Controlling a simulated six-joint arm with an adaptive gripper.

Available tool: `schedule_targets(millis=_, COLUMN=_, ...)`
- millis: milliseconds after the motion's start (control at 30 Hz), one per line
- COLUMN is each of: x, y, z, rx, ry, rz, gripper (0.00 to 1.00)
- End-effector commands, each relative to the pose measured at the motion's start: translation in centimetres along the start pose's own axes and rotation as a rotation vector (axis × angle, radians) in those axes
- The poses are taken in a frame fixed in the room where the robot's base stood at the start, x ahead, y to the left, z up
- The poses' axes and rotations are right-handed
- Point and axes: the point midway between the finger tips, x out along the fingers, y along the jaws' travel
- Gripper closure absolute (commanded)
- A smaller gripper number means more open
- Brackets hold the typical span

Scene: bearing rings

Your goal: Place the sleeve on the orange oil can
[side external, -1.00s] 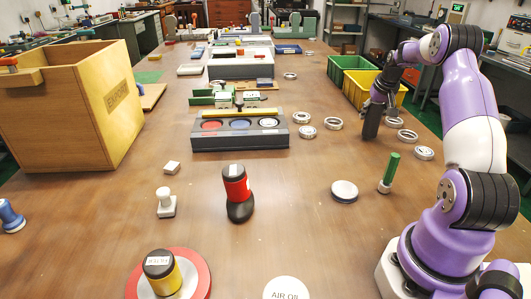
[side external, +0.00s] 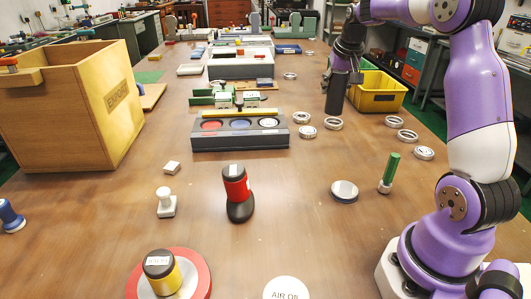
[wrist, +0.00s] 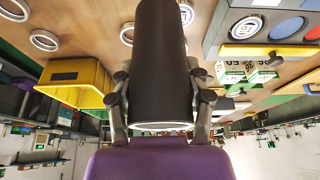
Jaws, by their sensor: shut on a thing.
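A long dark grey tube, which looks like the sleeve (side external: 335,97), hangs about upright from my gripper (side external: 341,72). In the wrist view the sleeve (wrist: 161,60) fills the middle, and the two fingers of my gripper (wrist: 160,100) press on its sides near a pale-rimmed end. In the side view its lower end is above the table, just behind the loose rings. I cannot make out an orange oil can for certain in either view. The red-and-black upright piece (side external: 236,188) at the front centre is red rather than orange.
Loose metal rings (side external: 333,124) lie right of the grey tray (side external: 240,142) with coloured round recesses. A yellow bin (side external: 378,97) stands right of the sleeve. A green-handled tool (side external: 390,172) and a round white-topped piece (side external: 344,190) stand nearer. The wooden box (side external: 105,110) is at left.

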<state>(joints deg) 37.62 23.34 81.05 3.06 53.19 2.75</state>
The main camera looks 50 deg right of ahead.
Motion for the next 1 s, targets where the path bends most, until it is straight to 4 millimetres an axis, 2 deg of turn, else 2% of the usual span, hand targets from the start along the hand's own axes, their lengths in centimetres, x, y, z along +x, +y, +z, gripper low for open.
schedule_targets(millis=33, x=-0.8, y=-2.0, z=0.3, rx=-0.050, ry=0.006, rz=-0.024, gripper=1.00)
schedule_targets(millis=167, x=-3.0, y=-7.9, z=2.3, rx=-0.210, ry=0.004, rz=-0.098, gripper=1.00)
schedule_targets(millis=267, x=-5.1, y=-12.6, z=4.8, rx=-0.355, ry=0.002, rz=-0.163, gripper=1.00)
schedule_targets(millis=400, x=-8.5, y=-18.4, z=9.6, rx=-0.574, ry=-0.001, rz=-0.259, gripper=1.00)
schedule_targets(millis=533, x=-12.0, y=-22.5, z=15.1, rx=-0.789, ry=-0.004, rz=-0.351, gripper=1.00)
schedule_targets(millis=600, x=-14.0, y=-24.1, z=18.4, rx=-0.910, ry=-0.006, rz=-0.402, gripper=1.00)
schedule_targets(millis=733, x=-17.6, y=-25.7, z=24.9, rx=-1.144, ry=-0.007, rz=-0.497, gripper=1.00)
schedule_targets(millis=900, x=-21.7, y=-25.1, z=33.0, rx=-1.444, ry=-0.005, rz=-0.615, gripper=1.00)
schedule_targets(millis=1000, x=-23.3, y=-24.0, z=36.6, rx=-1.588, ry=-0.003, rz=-0.669, gripper=1.00)
